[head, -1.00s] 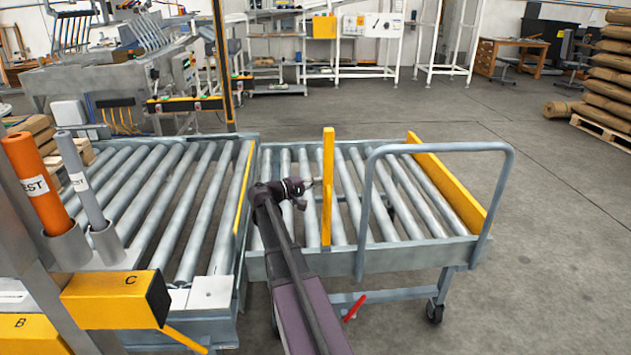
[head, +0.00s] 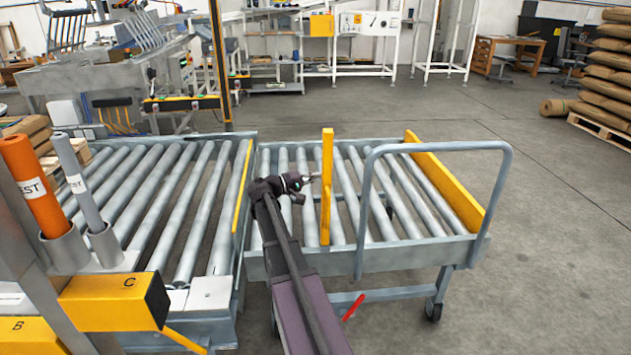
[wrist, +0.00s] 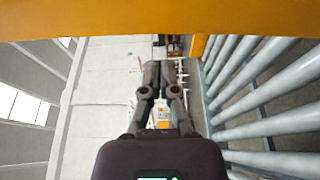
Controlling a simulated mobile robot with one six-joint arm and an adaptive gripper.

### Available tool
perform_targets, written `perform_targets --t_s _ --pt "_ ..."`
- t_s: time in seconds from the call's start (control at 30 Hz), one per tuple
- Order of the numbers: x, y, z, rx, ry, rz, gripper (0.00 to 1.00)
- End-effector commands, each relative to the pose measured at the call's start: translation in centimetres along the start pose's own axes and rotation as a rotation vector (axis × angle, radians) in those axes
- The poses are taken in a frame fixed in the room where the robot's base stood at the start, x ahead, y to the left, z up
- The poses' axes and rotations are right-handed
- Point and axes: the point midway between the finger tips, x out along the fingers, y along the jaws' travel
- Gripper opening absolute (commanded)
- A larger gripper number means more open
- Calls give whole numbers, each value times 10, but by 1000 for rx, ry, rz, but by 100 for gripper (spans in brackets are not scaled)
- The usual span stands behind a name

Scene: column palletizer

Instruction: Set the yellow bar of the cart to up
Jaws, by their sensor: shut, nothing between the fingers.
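The cart (head: 420,253) is a grey roller frame on castors with a grey hoop handle (head: 440,148). Its yellow bar (head: 327,215) stands upright above the rollers, left of the handle. In the wrist view a yellow beam (wrist: 150,18), which looks like this bar, crosses the top of the picture close to the camera. My gripper (head: 316,176) is shut and empty, just left of the upright bar in the head view. Its fingertips (wrist: 160,66) are together in the wrist view. I cannot tell whether it touches the bar.
A yellow board (head: 445,182) edges the cart's right end, and a red lever (head: 353,307) is below its frame. A roller conveyor (head: 150,200) adjoins the cart on the left. The floor to the right (head: 560,230) is clear up to the stacked sacks (head: 605,75).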

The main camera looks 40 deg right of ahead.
Motion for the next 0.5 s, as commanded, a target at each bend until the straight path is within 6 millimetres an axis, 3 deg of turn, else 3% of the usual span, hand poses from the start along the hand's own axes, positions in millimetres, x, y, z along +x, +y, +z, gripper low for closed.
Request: perform_targets --t_s 0.07,0.5 --pt "0 0 -8 0 1 0 0" --pt "-72 -1 -6 0 1 0 0"
